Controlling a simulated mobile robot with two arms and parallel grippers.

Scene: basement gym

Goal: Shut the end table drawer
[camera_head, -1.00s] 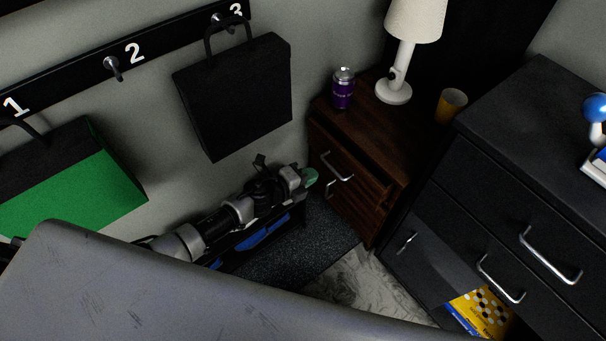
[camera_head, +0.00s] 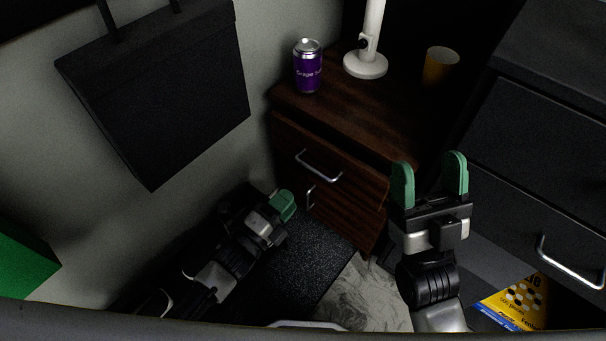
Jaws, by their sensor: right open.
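The end table (camera_head: 350,115) is dark brown wood and stands in the corner. Its top drawer (camera_head: 335,160) has a silver bar handle (camera_head: 318,167) and its front stands out a little from the body. A second handle (camera_head: 310,197) shows on the front below. My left gripper (camera_head: 287,203), with green fingertips, is low at the left of the end table, seen side-on; whether its fingers are apart cannot be told. My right gripper (camera_head: 429,180) is open and empty, pointing up the picture, in front of the table's right side.
A purple can (camera_head: 307,68), a white lamp (camera_head: 366,62) and an orange cup (camera_head: 440,66) stand on the end table. A black dresser (camera_head: 540,150) is close at the right, with a yellow box (camera_head: 517,300) low down. A black bag (camera_head: 155,90) hangs left.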

